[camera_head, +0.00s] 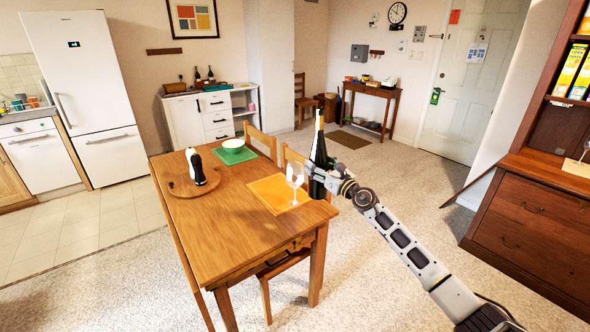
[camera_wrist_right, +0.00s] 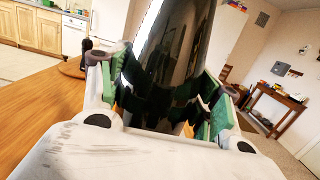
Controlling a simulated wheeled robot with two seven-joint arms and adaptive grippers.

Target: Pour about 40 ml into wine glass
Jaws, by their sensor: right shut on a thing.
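A dark wine bottle (camera_head: 319,150) with a pale gold top is roughly upright at the right edge of the wooden table (camera_head: 225,215). My right gripper (camera_head: 322,178) is shut on the bottle body. In the right wrist view the dark bottle (camera_wrist_right: 172,65) stands between the green finger pads of this gripper (camera_wrist_right: 165,95). A clear wine glass (camera_head: 295,181) stands upright on the orange placemat (camera_head: 268,190), just left of the bottle. Whether the bottle's base touches the table cannot be told. My left gripper is not in view.
A round wooden board (camera_head: 180,190) with a black-and-white object (camera_head: 195,167) is at the table's left. Chairs (camera_head: 262,142) stand along the table's right side.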

